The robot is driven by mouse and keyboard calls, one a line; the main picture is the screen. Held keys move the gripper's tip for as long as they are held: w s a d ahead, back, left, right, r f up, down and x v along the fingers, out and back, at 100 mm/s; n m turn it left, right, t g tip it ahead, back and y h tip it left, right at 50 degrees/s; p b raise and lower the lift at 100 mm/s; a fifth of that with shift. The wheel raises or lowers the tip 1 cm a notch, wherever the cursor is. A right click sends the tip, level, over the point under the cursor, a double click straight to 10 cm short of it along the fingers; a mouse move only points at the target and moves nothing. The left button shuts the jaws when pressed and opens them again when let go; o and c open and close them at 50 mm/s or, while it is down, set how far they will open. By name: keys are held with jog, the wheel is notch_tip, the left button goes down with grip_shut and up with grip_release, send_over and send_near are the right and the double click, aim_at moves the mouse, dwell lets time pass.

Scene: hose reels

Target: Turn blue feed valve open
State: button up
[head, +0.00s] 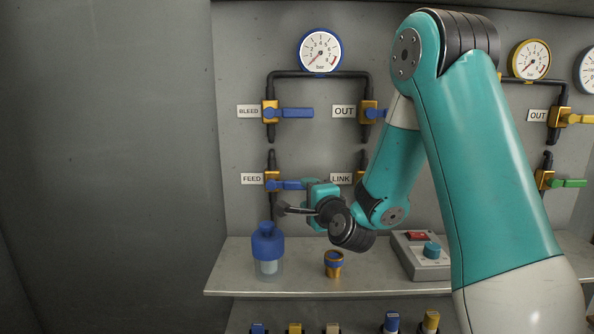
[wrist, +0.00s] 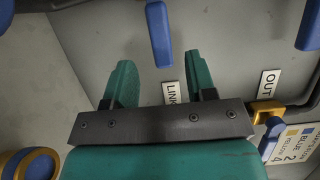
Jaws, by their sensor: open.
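The blue feed valve has a brass body (head: 271,181) beside the FEED label (head: 252,179). Its blue handle (head: 290,185) lies level, pointing right. In the wrist view the handle (wrist: 157,28) comes down from the top edge, its free end in the gap between my fingertips. My gripper (wrist: 160,62) is open, with one green finger on each side of the handle's end and a visible gap to each. In the head view my gripper (head: 313,188) is at the handle's right end, its fingertips partly hidden.
The blue BLEED handle (head: 295,113) is above. The LINK label (head: 341,179) is just right, its valve mostly hidden by my arm.

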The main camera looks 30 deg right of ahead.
aim_at(299, 185)
jog(key=p+x, duration=0.3)
jog(key=x, duration=0.2)
jog(key=shift+w+a+r, duration=0.1)
jog(key=shift+w+r, duration=0.1)
jog(key=shift+w, duration=0.2)
jog(key=shift+w+f, duration=0.15)
jog(key=shift+w, duration=0.4)
